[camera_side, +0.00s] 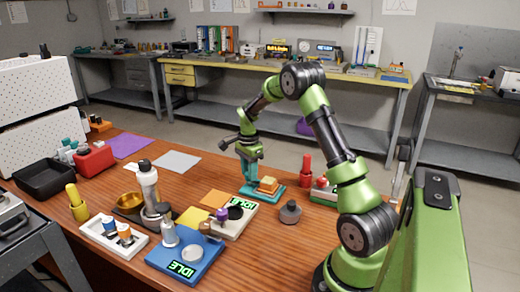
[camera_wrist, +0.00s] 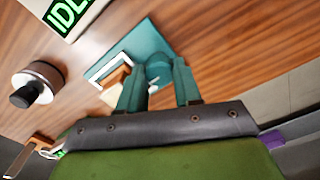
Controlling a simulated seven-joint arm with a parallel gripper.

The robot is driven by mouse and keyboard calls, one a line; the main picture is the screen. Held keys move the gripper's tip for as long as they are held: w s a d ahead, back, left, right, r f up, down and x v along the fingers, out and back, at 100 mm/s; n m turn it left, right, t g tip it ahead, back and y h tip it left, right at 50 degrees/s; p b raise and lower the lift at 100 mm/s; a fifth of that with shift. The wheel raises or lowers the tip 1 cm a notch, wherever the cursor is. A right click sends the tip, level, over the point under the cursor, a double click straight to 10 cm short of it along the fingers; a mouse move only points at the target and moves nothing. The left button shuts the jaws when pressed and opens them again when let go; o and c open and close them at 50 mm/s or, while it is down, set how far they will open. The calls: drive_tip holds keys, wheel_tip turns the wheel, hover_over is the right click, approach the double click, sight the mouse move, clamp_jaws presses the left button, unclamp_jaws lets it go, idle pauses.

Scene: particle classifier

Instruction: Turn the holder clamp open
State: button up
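The holder is a teal plate (camera_side: 275,194) near the middle of the table, with an orange-tan block (camera_side: 267,184) on it. In the wrist view the plate (camera_wrist: 125,48) carries a white-edged frame with the block (camera_wrist: 117,82), and a round teal knob or post (camera_wrist: 158,67), which looks like the clamp. My gripper (camera_side: 250,178) points down over the plate's back left part. In the wrist view its two teal fingers (camera_wrist: 156,82) are apart, with the round part between and just beyond them. I cannot tell whether they touch it. The clamp's turn position is unclear.
A grey round weight-like piece (camera_side: 290,213) stands front right of the holder; it also shows in the wrist view (camera_wrist: 38,82). A white device reading IDLE (camera_side: 232,220) is close in front. A red bottle-like piece (camera_side: 306,172) stands to the right.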

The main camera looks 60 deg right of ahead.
drive_tip(key=c, duration=0.4)
drive_tip(key=shift+n, duration=0.3)
drive_tip(key=n, duration=0.3)
drive_tip(key=shift+n, duration=0.4)
drive_tip(key=n, duration=0.3)
drive_tip(key=shift+n, duration=0.3)
drive_tip(key=n, duration=0.5)
drive_tip(key=shift+r, duration=0.1)
drive_tip(key=shift+n, duration=2.3)
